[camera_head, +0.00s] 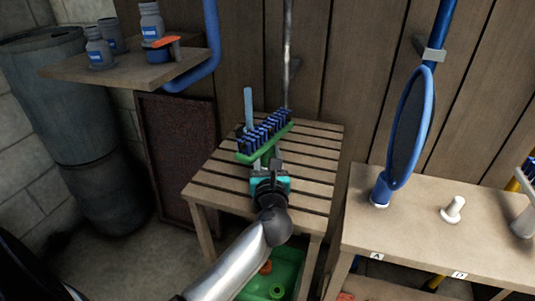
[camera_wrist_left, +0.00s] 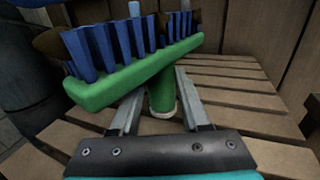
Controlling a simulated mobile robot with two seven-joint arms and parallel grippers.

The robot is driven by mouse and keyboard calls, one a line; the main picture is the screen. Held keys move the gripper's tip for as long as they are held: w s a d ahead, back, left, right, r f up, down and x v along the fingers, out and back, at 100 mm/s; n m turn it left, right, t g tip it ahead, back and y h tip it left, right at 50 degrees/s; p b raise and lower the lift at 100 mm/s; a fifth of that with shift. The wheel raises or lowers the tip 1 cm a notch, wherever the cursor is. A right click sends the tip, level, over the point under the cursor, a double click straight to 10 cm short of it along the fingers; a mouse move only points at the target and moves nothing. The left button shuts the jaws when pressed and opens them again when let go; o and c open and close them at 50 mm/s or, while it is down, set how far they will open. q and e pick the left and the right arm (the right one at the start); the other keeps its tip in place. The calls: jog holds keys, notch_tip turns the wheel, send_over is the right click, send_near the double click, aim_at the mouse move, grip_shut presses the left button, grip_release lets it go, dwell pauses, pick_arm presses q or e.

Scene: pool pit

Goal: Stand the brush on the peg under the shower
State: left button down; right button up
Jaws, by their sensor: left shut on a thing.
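The brush has a green head with blue bristles (camera_head: 262,144) and is held over the slatted bench (camera_head: 315,165). In the left wrist view, its head (camera_wrist_left: 135,80) lies across the picture, tilted, with the green handle (camera_wrist_left: 163,97) pointing down between the fingers. My left gripper (camera_head: 268,163) is shut on this handle. A white peg (camera_head: 453,209) with nothing on it stands on the right-hand table by label D. Near label A, a blue oval-headed thing (camera_head: 405,130) stands upright on the table. I cannot tell which peg is under the shower. My right gripper is out of view.
The right-hand table (camera_head: 420,240) stands apart from the bench. Another object stands at its right edge (camera_head: 525,215). A wall shelf (camera_head: 130,70) with bottles is at upper left. A light blue upright stick (camera_head: 248,108) shows behind the brush. A green crate (camera_head: 275,275) is below.

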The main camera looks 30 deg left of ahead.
pick_arm(q)
grip_release()
dwell(0.6)
jog(key=shift+d, duration=0.1)
dwell(0.3)
jog(key=shift+p+v, duration=0.5)
jog(key=shift+v, duration=5)
